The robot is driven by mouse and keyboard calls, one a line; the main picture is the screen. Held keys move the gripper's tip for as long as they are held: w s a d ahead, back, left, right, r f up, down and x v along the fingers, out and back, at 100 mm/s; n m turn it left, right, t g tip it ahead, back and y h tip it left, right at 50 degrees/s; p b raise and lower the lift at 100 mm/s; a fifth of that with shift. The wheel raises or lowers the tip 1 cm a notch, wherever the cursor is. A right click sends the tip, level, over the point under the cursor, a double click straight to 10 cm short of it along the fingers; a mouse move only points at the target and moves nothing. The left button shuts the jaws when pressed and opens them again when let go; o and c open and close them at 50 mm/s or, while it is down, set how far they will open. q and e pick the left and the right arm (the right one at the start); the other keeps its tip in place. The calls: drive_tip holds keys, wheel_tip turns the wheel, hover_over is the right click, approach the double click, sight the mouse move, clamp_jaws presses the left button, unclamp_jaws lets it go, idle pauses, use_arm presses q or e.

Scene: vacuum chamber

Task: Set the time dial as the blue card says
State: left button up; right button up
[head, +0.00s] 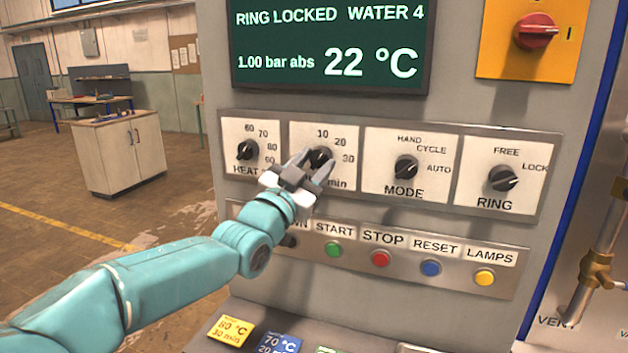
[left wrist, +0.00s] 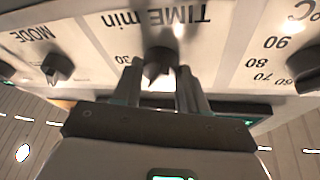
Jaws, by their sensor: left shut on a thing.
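The time dial (head: 320,157) is a black knob on a white plate marked 10, 20, 30 and min. My left gripper (head: 313,166) is at this knob, its fingers shut on either side of it. In the left wrist view the plate is upside down, with the knob (left wrist: 158,64) between the two fingers (left wrist: 160,84). The fingers partly hide the knob, so I cannot tell its setting. The blue card (head: 279,343) lies at the bottom edge, partly cut off, and reads 70 °C and 20 min. My right gripper is not in view.
The heat dial (head: 247,150) is left of the time dial; the mode dial (head: 406,168) and ring dial (head: 503,179) are to the right. Below is a row of buttons, including green start (head: 333,249) and red stop (head: 380,259). A yellow card (head: 232,331) lies beside the blue one.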

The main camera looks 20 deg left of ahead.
use_arm(q)
drive_tip(key=shift+m+g+h, duration=0.5)
drive_tip(key=shift+m+h, duration=0.1)
drive_tip(key=shift+m, duration=0.8)
drive_tip(key=shift+r, duration=0.1)
drive_tip(key=o, duration=1)
drive_tip(key=shift+s, duration=0.1)
drive_tip(key=shift+o, duration=0.2)
